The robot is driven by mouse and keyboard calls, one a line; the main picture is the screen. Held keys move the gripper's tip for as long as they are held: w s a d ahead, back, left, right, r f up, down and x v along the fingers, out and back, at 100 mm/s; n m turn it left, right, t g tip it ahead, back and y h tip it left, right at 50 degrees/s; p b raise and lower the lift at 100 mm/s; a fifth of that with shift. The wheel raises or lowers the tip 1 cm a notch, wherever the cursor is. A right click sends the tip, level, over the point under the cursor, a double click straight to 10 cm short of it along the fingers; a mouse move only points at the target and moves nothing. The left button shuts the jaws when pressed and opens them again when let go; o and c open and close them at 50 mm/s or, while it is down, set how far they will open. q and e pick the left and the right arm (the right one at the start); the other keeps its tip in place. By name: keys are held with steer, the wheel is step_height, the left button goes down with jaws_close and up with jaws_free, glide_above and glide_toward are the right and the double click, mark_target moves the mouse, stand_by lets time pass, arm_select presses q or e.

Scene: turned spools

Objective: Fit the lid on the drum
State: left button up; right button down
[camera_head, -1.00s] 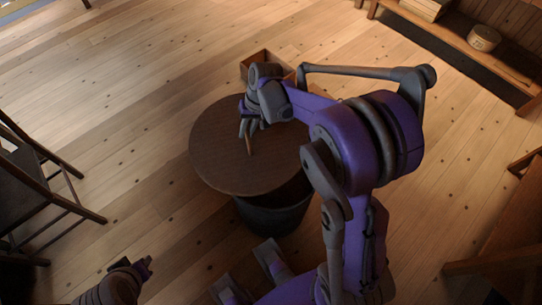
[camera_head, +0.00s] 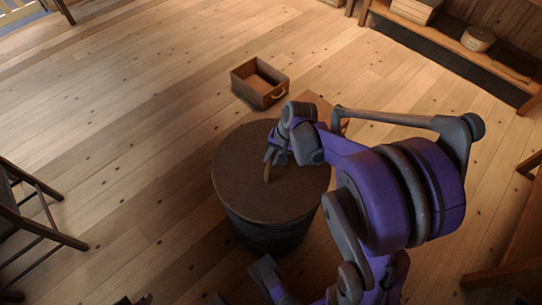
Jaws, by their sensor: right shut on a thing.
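The lid (camera_head: 238,178) is a round, flat, dark brown wooden disc. It lies about level over the top of the drum (camera_head: 262,236), a dark round tub standing on the floor. The lid hides the drum's mouth, and I cannot tell whether its rim is fully seated. My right gripper (camera_head: 270,162) comes from the right and is shut on the lid's small upright handle (camera_head: 267,174), near the lid's middle. Only dark tips of my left gripper (camera_head: 135,300) show at the bottom edge, too little to tell its jaws.
An open wooden drawer-like box (camera_head: 262,84) with a handle lies on the floor behind the drum. Another wooden piece (camera_head: 327,113) is partly hidden by my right arm. A dark chair (camera_head: 40,222) stands at left. A low shelf (camera_head: 455,42) holds boxes at upper right.

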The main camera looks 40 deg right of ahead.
steer(key=shift+f+b, duration=1.1)
steer(key=shift+f, duration=0.85)
steer(key=shift+f, duration=0.2)
steer(key=shift+c, duration=1.7)
jaws_free()
steer(key=shift+r, duration=0.3)
steer(key=shift+r+p, duration=0.35)
steer(key=shift+r, duration=0.2)
